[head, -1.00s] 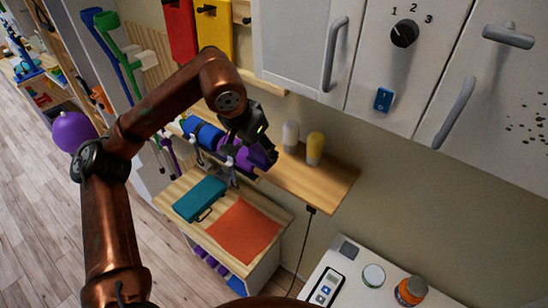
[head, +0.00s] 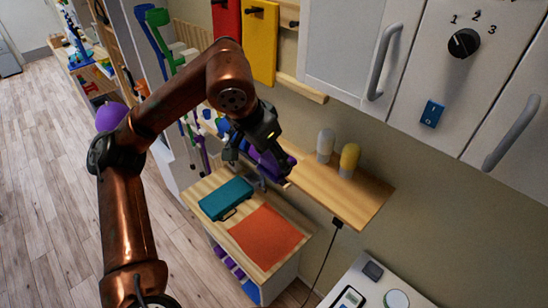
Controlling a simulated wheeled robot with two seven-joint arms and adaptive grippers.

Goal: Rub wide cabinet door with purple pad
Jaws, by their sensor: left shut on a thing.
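My left gripper (head: 268,148) hangs in mid-air in front of the wooden shelf, with its jaws shut on a purple pad (head: 266,165). The pad is dark and partly hidden by the gripper, so its outline is unclear. White cabinet doors stand at the upper right, apart from the pad: one door (head: 345,40) with a grey bar handle, and another (head: 525,125) at the right edge, cut off by the frame. I cannot tell their full widths. My right gripper is out of view.
A panel between the doors bears a black dial (head: 464,43) and a blue switch (head: 431,113). White (head: 325,145) and yellow (head: 349,160) rounded items stand on the shelf (head: 350,200). Below, a wooden-topped unit holds a teal case (head: 226,198) and an orange cloth (head: 265,236).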

